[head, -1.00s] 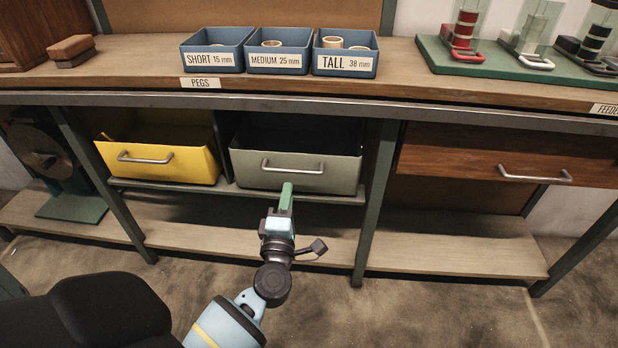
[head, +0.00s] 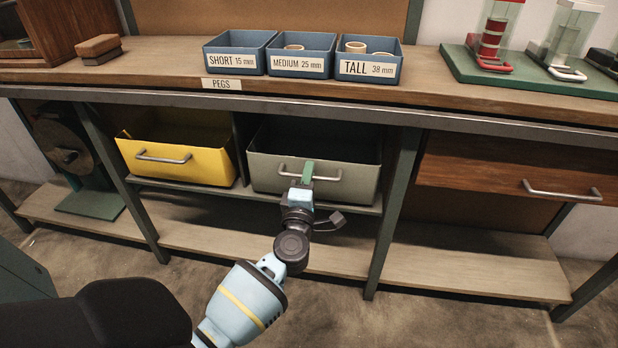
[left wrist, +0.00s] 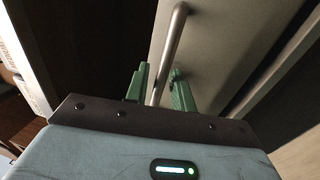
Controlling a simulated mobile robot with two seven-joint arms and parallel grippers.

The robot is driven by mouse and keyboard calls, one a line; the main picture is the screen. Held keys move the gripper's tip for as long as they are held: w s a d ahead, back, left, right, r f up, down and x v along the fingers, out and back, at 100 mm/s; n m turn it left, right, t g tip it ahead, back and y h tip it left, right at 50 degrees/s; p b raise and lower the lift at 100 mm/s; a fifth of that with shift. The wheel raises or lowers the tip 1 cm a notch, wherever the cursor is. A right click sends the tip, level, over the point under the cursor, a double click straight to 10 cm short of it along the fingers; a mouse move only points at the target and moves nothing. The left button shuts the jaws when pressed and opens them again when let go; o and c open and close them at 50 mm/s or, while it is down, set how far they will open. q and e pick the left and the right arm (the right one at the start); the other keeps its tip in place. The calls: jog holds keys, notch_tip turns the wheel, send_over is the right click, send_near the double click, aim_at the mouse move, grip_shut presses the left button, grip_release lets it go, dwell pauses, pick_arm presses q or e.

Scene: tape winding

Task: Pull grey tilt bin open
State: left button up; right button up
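The grey tilt bin (head: 335,185) sits under the workbench, right of the yellow bin. Its front leans outward at the top and its dark inside shows. Its metal bar handle (head: 327,179) runs across the front. My left gripper (head: 308,172) is at the handle's middle, with green fingers. In the left wrist view the handle (left wrist: 172,45) passes between the two fingers of my left gripper (left wrist: 160,88). The fingers stand apart, with a gap to the bar on the right side; contact on the left side is unclear. My right gripper is out of view.
The yellow bin (head: 178,160) with its own handle is close on the left. A green bench leg (head: 396,200) stands right of the grey bin, then a wooden drawer (head: 500,180). A lower shelf (head: 470,262) is bare. Blue peg trays (head: 300,62) stand on the bench top.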

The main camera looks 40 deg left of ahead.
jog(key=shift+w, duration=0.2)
pick_arm(q)
grip_shut()
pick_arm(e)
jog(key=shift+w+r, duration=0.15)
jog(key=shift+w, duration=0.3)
